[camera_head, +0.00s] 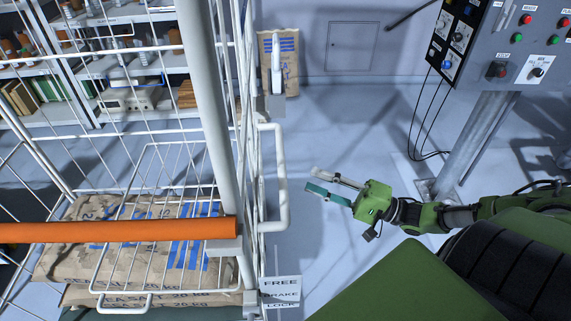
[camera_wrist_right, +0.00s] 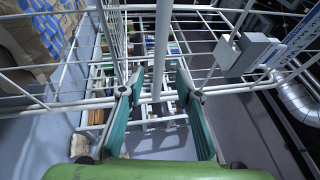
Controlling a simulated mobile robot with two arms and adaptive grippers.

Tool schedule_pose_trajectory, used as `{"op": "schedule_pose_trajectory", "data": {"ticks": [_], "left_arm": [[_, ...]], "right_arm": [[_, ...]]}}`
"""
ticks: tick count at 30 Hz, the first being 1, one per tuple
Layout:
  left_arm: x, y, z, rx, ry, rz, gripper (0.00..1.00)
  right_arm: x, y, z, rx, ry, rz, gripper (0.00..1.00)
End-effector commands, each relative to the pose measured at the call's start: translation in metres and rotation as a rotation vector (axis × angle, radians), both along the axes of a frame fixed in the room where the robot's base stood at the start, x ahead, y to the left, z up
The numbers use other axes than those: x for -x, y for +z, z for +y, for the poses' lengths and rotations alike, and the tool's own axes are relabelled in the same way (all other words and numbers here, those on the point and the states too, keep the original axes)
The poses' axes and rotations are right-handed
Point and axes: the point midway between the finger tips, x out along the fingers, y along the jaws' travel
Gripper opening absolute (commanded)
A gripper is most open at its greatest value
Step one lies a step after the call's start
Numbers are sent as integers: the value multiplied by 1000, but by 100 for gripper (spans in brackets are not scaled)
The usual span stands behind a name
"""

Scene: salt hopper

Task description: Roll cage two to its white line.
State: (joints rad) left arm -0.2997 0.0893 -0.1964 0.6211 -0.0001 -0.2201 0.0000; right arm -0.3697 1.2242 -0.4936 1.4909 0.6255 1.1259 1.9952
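A white wire roll cage (camera_head: 279,175) fills the left of the head view, with an orange bar (camera_head: 120,231) across its near side. It holds stacked salt sacks (camera_head: 150,262). I see no number on it. A white loop handle sticks out from its right side. My right gripper (camera_head: 312,179) is open and empty, just right of that loop and apart from it. In the right wrist view the teal fingers (camera_wrist_right: 160,80) stand apart, with a white upright bar (camera_wrist_right: 162,45) of the cage beyond, between them. My left gripper is not in view. No white line shows.
A FREE/BRAKE/LOCK plate (camera_head: 281,292) sits at the cage's lower right. A control panel (camera_head: 505,45) on a post stands at upper right. A paper sack (camera_head: 290,70) is by the back wall. Shelves (camera_head: 120,95) stand behind the cage.

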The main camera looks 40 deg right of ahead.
Motion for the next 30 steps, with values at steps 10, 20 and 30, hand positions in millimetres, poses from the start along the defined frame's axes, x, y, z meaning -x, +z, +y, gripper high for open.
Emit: {"op": "schedule_pose_trajectory", "data": {"ticks": [10,20,30], "left_arm": [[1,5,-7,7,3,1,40],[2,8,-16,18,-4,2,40],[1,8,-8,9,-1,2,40]], "right_arm": [[-59,15,42,-3,-1,-4,32],[-82,18,58,-1,-2,1,32],[-83,18,59,0,-2,2,14]]}}
